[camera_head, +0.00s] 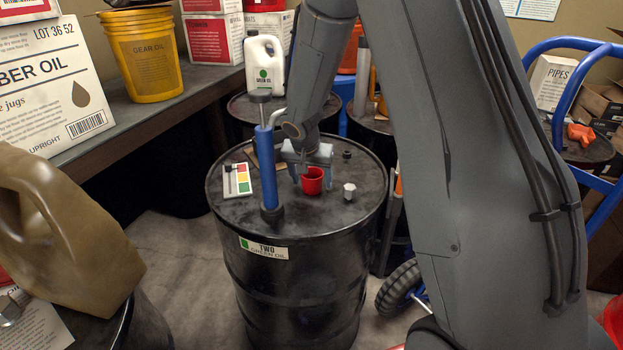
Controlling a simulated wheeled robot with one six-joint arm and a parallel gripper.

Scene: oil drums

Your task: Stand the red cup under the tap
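The red cup (313,182) is upright on, or just above, the top of the black drum labelled TWO GREEN OIL (230,192). My gripper (311,170) points down at the cup, with its grey body just behind and above the rim. The cup hides part of the fingers, so I cannot tell whether they hold it. A blue hand pump (267,168) stands on the drum to the left of the cup. A pale curved spout (277,117) shows at its upper right, the only tap-like part I see. The cup is not below this spout in the picture.
A colour card (237,181), a small silver cap (349,190) and a dark cap (347,154) are also on the drum top. A brown jug (60,235) stands at front left. A white jug (264,65) is behind, and a blue hand truck (575,90) is at right.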

